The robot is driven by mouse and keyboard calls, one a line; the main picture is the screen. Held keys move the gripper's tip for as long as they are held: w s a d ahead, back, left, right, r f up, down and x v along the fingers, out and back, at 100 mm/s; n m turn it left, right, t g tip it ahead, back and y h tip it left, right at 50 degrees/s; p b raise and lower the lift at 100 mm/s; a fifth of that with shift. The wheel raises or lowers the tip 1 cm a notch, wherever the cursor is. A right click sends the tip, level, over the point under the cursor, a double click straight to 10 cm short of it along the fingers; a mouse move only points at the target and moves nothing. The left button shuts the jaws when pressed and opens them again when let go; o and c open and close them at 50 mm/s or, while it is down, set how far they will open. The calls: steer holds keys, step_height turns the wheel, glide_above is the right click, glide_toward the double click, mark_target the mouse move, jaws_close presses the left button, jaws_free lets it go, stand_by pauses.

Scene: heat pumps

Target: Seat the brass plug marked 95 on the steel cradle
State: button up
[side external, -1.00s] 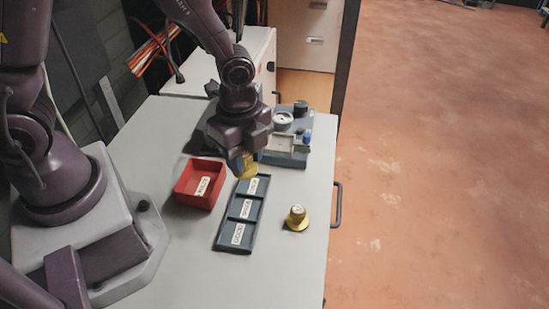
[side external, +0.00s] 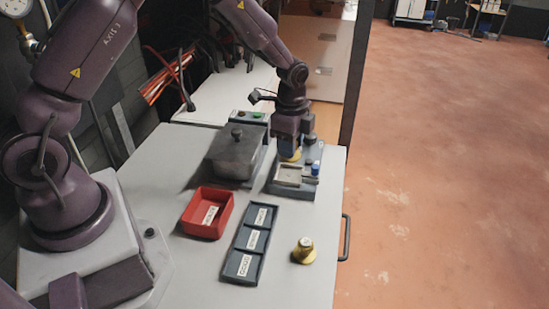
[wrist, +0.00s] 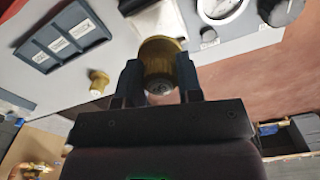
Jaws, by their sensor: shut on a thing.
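My gripper (side external: 291,146) is shut on a brass plug (side external: 291,157), over the back part of a grey test unit (side external: 292,190). In the wrist view the plug (wrist: 162,47) sits between the two fingers (wrist: 160,82), with its wide brass flange away from the palm. No number is readable on it. A pale square plate (side external: 289,176) on the unit lies just in front of the held plug; I cannot tell whether this is the steel cradle. I cannot tell whether the plug touches the unit. A second brass plug (side external: 303,250) stands at the table's front right, its mark unreadable.
A red bin (side external: 190,222) and a dark three-compartment labelled tray (side external: 232,277) lie in front. A dark lidded box (side external: 232,158) stands left of my gripper. The wrist view shows a gauge (wrist: 221,8) and black knob (wrist: 281,10) beside the plug.

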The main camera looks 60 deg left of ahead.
steer(key=shift+f, duration=1.95)
steer(key=shift+f, duration=0.8)
stand_by(0.7)
steer(key=o, duration=1.1)
step_height(320, 180, up, 13)
